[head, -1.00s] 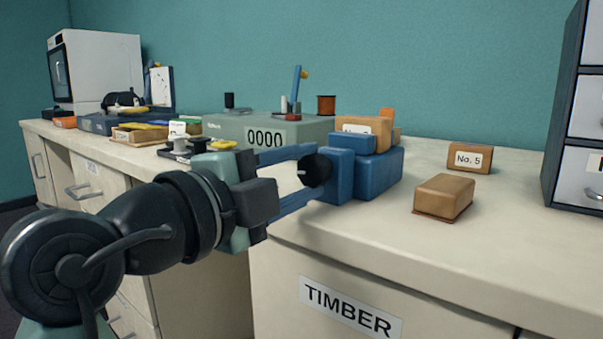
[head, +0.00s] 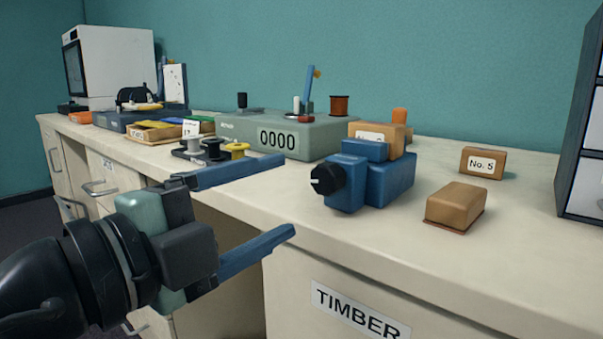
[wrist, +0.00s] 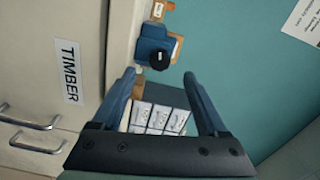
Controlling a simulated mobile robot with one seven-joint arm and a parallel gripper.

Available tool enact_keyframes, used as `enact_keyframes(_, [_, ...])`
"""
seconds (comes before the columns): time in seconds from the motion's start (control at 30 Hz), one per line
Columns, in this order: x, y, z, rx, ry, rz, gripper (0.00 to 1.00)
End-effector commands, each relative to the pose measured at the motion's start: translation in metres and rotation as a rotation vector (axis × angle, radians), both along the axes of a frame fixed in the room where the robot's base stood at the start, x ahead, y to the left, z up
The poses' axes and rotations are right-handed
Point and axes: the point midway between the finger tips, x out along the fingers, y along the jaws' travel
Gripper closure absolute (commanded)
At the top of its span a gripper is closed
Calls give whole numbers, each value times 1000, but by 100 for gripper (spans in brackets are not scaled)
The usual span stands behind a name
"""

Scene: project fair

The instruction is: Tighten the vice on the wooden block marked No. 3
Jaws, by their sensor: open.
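The blue vice (head: 385,184) stands near the bench's front edge in the head view, its black knob (head: 327,179) facing my gripper. The knob has a white mark. A tan wooden block (head: 367,130) shows behind the vice's upper jaw. Its label is partly hidden, so I cannot read its number. My gripper (head: 285,196) is open and empty, its blue fingers apart, left of the knob and clear of it. In the wrist view the vice (wrist: 152,38) and knob (wrist: 159,60) lie just beyond the open fingers (wrist: 160,74).
A block marked No. 5 (head: 482,162) and a plain-sided block (head: 455,204) sit right of the vice. A grey box reading 0000 (head: 240,132) and several spools stand behind left. A drawer cabinet (head: 582,140) stands at right. The TIMBER drawer front (head: 330,285) is below.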

Motion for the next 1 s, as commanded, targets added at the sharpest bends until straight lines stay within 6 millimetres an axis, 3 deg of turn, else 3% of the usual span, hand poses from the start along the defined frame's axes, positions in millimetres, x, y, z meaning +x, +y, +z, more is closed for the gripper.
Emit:
enact_keyframes(0.2, [-31,23,2,1,0,2,24])
enact_keyframes(0.47, [-44,31,0,1,0,-2,24])
enact_keyframes(0.77, [-42,30,1,-8,3,2,24])
enact_keyframes(0.87, [-32,24,12,-77,22,37,24])
enact_keyframes(1.0, [-8,8,44,-311,57,136,24])
